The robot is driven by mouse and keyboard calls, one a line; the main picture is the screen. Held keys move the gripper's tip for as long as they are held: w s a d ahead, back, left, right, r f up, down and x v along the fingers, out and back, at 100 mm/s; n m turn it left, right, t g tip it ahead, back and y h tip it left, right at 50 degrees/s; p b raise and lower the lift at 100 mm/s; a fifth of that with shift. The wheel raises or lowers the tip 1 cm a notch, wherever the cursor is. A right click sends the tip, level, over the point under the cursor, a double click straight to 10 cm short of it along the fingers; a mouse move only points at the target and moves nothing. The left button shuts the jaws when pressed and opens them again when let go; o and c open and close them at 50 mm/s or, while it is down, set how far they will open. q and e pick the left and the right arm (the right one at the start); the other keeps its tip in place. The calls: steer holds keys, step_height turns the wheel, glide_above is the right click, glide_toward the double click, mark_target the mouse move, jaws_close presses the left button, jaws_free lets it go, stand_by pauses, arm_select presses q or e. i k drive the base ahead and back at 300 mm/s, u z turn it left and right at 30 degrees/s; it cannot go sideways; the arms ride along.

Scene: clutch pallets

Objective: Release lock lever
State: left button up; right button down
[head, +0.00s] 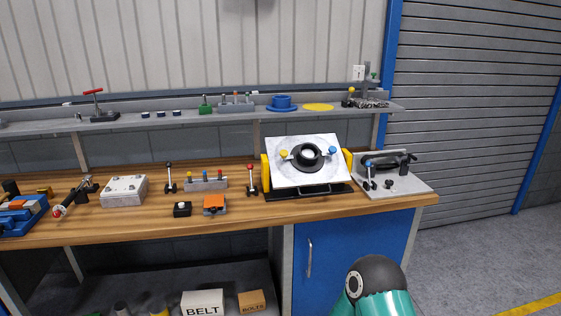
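Several levers show in the head view, and I cannot tell for certain which is the lock lever. A tilted pale plate (303,151) between yellow side brackets carries a black round hub (308,155) with yellow and blue knobs on either side. A red-knobbed upright lever (251,178) stands left of it, and a black-topped one (169,176) stands further left. Neither gripper is in view.
The wooden bench (330,208) carries a grey block (124,190), an orange-topped box (214,203) and a small black box (182,208). A shelf (230,113) with small parts runs behind. A blue cabinet (350,250) stands below. Part of my arm shows at bottom right.

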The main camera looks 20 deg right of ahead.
mark_target(250, 166)
steer(key=z, duration=0.1)
steer(key=i, duration=1)
steer(key=u, duration=0.05)
